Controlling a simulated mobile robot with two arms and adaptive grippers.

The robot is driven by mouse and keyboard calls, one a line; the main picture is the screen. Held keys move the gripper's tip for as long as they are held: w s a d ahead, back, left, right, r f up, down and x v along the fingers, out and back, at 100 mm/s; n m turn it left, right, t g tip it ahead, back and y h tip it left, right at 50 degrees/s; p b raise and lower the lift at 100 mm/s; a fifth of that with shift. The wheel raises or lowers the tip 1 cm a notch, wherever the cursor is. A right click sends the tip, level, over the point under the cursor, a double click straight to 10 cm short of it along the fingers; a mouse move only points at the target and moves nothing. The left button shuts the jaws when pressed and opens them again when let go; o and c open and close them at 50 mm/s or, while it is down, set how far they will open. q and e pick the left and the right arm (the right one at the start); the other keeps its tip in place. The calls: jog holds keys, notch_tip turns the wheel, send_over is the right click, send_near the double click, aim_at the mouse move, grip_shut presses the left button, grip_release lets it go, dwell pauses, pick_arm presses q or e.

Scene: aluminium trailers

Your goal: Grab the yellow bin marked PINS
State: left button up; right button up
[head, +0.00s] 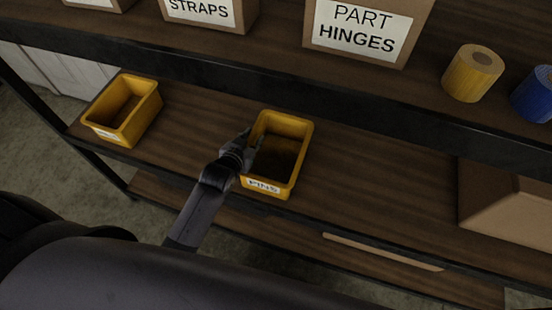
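The yellow bin marked PINS (292,176) stands upright on the middle wooden shelf in the head view. Its white label faces the front edge, and its inside is dark. My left gripper (251,139) is at the bin's left wall. Its two fingers look spread, one on the outer side of the wall and one over the inside. I cannot tell whether either finger touches the wall. The gripper hides part of the left rim. My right gripper is not in view.
Another yellow bin (124,112) stands at the shelf's left end, its label unreadable. A cardboard box (507,205) is at the right. The dark edge of the upper shelf (330,96) overhangs behind, bearing labelled boxes, a yellow roll (472,76) and a blue roll (535,95).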

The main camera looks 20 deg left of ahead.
pick_arm(q)
jog(key=shift+c, duration=0.3)
grip_shut()
dwell(0.7)
jog(key=shift+w+r, duration=0.1)
jog(key=shift+r, duration=0.05)
